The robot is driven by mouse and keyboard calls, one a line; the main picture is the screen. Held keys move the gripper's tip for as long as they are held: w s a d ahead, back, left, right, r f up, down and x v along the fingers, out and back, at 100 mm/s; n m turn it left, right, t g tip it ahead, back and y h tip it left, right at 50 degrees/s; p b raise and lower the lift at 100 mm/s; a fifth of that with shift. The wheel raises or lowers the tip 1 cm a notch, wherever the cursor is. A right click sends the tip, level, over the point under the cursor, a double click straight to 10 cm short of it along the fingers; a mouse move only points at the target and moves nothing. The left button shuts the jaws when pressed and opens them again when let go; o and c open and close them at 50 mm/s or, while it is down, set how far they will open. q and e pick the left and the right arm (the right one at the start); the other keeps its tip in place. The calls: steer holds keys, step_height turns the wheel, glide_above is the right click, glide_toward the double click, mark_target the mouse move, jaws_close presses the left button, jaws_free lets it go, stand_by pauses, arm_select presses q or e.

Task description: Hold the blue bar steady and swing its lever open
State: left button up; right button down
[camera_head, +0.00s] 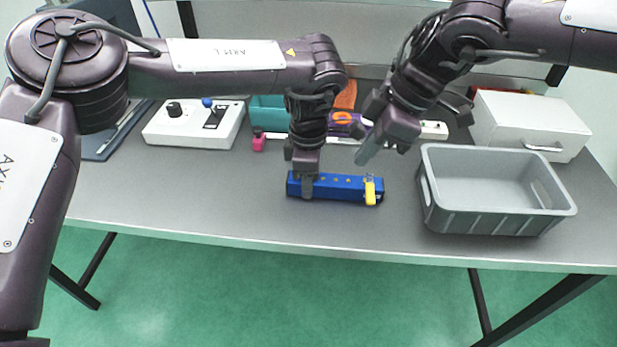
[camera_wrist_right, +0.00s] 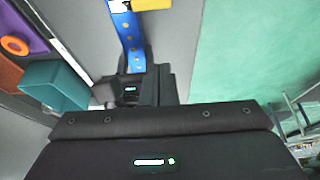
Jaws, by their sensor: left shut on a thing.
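The blue bar (camera_head: 335,187) lies on the grey table near its front edge. Its yellow lever (camera_head: 371,192) is at the right end and hangs over the bar's front side. My left gripper (camera_head: 307,187) points down and is shut on the bar near its left end. My right gripper (camera_head: 372,146) is above and behind the bar's right end, apart from the lever. A pale teal piece shows at its tip, and its fingers are not clear. The right wrist view also shows the bar (camera_wrist_right: 132,42) and lever (camera_wrist_right: 152,4).
A grey crate (camera_head: 497,232) stands right of the bar, with a white drawer box (camera_head: 530,125) behind it. A white control box (camera_head: 195,125), pink bottle (camera_head: 259,142), teal bin (camera_head: 268,112) and purple-orange item (camera_head: 343,120) are at the back. Table left of the bar is clear.

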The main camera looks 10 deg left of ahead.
mark_target(335, 184)
step_height(335, 184, down, 6)
stand_by(0.5)
stand_by(1.8)
steer(key=shift+s+d+f, duration=0.15)
steer(key=shift+f, duration=0.85)
steer(key=shift+s+d+f, duration=0.1)
steer(key=shift+s+f, duration=0.05)
steer(key=shift+f, duration=0.8)
steer(key=shift+a+f, duration=0.15)
steer(key=shift+f, duration=0.25)
steer(key=shift+w+a+f, duration=0.1)
steer(key=shift+w+f, duration=0.15)
steer(key=shift+w, duration=0.05)
steer(key=shift+r, duration=0.1)
steer(key=shift+r, duration=0.1)
